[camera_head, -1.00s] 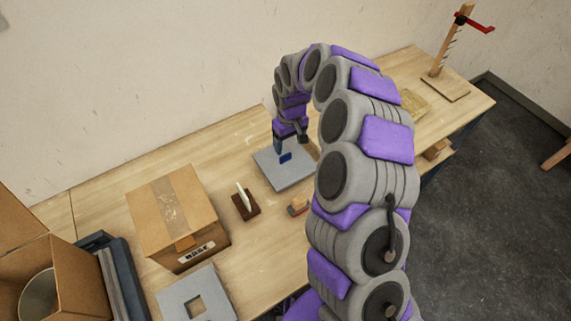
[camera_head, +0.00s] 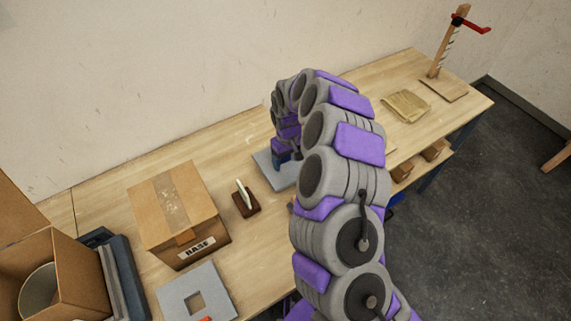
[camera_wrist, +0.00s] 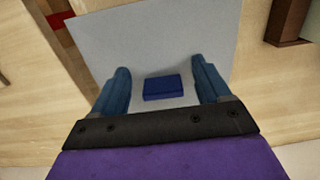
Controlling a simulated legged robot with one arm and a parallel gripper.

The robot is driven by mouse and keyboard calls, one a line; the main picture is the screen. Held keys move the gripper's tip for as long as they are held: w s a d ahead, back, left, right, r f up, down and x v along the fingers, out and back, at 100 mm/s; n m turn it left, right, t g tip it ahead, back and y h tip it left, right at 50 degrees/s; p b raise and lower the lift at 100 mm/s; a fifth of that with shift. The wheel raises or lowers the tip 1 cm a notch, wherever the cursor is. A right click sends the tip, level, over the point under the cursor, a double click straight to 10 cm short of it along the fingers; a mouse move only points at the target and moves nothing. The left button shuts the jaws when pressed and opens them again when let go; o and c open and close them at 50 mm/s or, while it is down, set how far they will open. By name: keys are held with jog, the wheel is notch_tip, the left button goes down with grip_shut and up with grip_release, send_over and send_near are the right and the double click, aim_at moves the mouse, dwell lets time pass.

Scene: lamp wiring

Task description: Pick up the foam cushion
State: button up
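A flat grey square slab (camera_head: 268,165), which looks like the foam cushion, lies on the workbench beneath my gripper. In the wrist view the slab (camera_wrist: 150,35) fills the middle, with a small dark blue block (camera_wrist: 162,88) on it. My gripper (camera_wrist: 162,72) is open and points down, with one blue finger on each side of the block and a gap on both sides. In the head view my gripper (camera_head: 282,160) is low over the slab, and my arm hides part of it. A similar grey slab with a square hole (camera_head: 175,298) lies near the bench's front.
A closed cardboard box (camera_head: 172,205) and a dark brown holder with a pale upright piece (camera_head: 246,200) stand left of the slab. An open carton (camera_head: 75,275) is at the far left. A tan packet (camera_head: 405,106) and a wooden stand (camera_head: 445,85) are at the right.

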jog(key=shift+w+d+f, duration=0.1)
jog(key=shift+f, duration=0.2)
jog(key=shift+c, duration=0.7)
jog(key=shift+w+r, duration=0.1)
jog(key=shift+w, duration=0.3)
jog(key=c, duration=0.3)
jog(key=shift+w+a, duration=0.25)
jog(key=shift+w, duration=0.05)
jog(key=c, duration=0.3)
jog(key=shift+w+a+r, duration=0.15)
jog(key=shift+a, duration=0.05)
jog(key=shift+c, duration=0.7)
